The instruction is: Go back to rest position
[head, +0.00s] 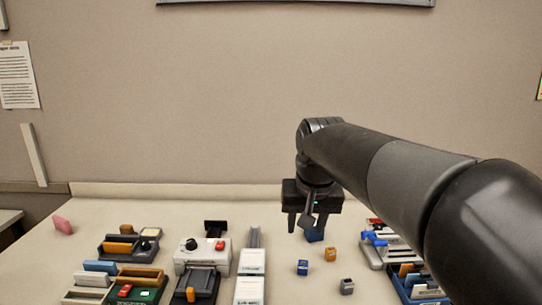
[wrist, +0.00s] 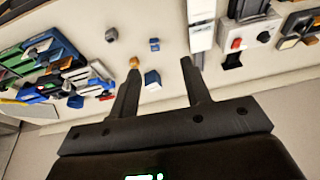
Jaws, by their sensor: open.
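My gripper (head: 305,222) hangs fingers-down above the far part of the table, on the right of the middle in the head view. In the wrist view its two fingers (wrist: 160,66) are spread apart with nothing held between them. A blue block (head: 314,235) lies on the table just past the fingertips; in the wrist view this block (wrist: 152,80) shows apart from both fingers. My arm reaches in from the right and covers part of the table's right side.
An orange cube (head: 330,254), a small blue cube (head: 302,267) and a grey cube (head: 347,286) lie loose. A white box with a knob (head: 202,256) and several trays stand left. A blue tray (head: 420,290) stands right. The wall rises behind.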

